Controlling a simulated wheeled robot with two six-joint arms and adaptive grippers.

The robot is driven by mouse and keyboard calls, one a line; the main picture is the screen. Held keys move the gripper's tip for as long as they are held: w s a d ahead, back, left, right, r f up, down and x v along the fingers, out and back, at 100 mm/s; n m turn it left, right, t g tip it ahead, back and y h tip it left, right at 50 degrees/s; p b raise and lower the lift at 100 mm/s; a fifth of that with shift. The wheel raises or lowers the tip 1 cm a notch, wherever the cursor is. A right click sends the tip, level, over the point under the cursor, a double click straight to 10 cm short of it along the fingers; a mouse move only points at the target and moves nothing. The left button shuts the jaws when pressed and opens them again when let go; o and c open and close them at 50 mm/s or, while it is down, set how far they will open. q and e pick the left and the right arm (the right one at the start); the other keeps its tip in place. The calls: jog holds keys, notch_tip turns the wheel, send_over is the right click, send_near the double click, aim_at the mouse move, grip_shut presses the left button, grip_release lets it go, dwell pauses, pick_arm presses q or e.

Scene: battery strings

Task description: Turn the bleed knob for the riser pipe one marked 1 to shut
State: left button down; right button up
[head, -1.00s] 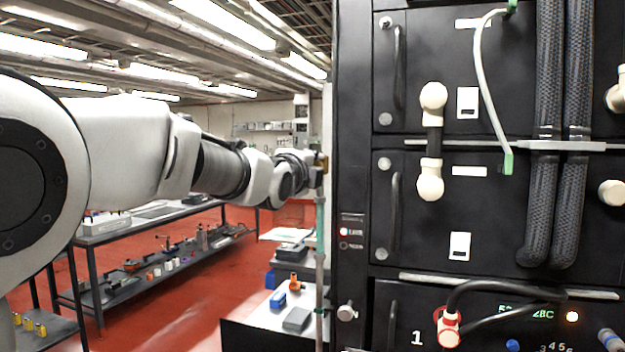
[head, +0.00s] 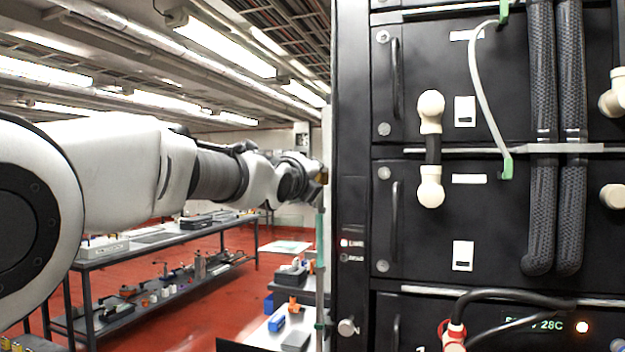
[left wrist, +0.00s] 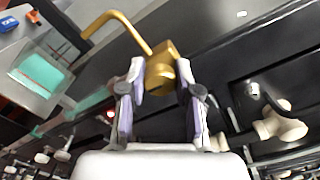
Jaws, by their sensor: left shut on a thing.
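In the left wrist view, a brass-coloured fitting (left wrist: 160,72) with a long bent rod sits between the fingertips of my left gripper (left wrist: 160,84), which is shut on it. I cannot tell whether this fitting is the bleed knob. In the head view, my left gripper (head: 318,172) is at the rack's left edge, mostly hidden behind my own wrist. A green vertical pipe (head: 320,250) runs below it. A small silver knob (head: 347,327) sits lower on the rack's edge. I can read no pipe number there. My right gripper is out of view.
The black rack (head: 350,120) fills the right side, with white elbow fittings (head: 431,108), braided hoses (head: 540,200) and a red-and-white connector (head: 453,335). Shelved benches (head: 160,250) stand at the left. Red floor (head: 215,285) lies open between.

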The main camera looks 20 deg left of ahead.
pick_arm(q)
jog(key=c, duration=0.8)
grip_release()
